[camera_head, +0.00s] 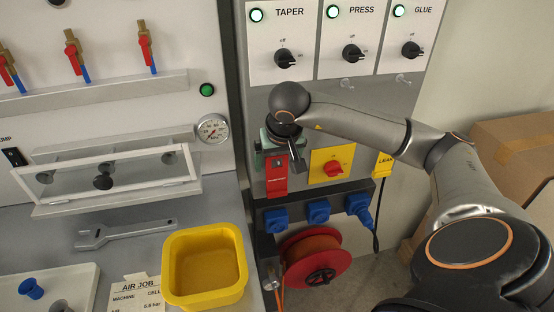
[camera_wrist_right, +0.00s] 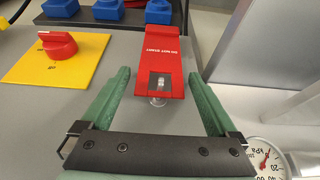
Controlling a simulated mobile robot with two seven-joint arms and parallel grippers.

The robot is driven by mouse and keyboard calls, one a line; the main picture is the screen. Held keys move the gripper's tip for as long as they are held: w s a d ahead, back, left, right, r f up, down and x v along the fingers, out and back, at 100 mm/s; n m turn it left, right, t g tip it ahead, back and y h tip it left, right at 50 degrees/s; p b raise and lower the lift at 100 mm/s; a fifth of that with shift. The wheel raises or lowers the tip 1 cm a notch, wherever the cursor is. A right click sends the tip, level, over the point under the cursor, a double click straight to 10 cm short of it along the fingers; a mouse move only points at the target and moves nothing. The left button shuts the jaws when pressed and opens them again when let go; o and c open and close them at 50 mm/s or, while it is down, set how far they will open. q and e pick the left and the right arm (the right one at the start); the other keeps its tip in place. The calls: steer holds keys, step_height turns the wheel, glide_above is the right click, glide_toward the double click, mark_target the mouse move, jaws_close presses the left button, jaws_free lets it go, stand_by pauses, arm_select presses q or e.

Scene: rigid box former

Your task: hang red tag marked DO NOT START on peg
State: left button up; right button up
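The red tag (camera_head: 275,181) hangs against the grey panel below the TAPER switch in the head view. In the right wrist view the red tag (camera_wrist_right: 158,48) appears upside down, with its DO NOT START lettering showing. A clear peg (camera_wrist_right: 160,82) shows in the dark square opening at its upper end. My right gripper (camera_head: 279,143) is at the tag's top. Its green fingers (camera_wrist_right: 159,73) are open, one on each side of the tag, with a gap on both sides. My left gripper is not in view.
A yellow plate with a red rotary switch (camera_head: 333,167) is right of the tag. Blue plugs (camera_head: 318,211) and a red reel (camera_head: 316,262) are below. Clear pegs (camera_head: 347,84) and a yellow LEAK tag (camera_head: 384,165) are further right. A gauge (camera_head: 212,129) is left.

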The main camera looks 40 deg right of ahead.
stand_by(0.3)
arm_select(q)
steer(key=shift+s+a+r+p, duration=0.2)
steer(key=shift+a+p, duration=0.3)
steer(key=shift+p, duration=0.1)
arm_select(e)
steer(key=v, duration=1.2)
steer(key=shift+s+r, duration=0.2)
steer(key=shift+s, duration=0.1)
steer(key=shift+d, duration=0.1)
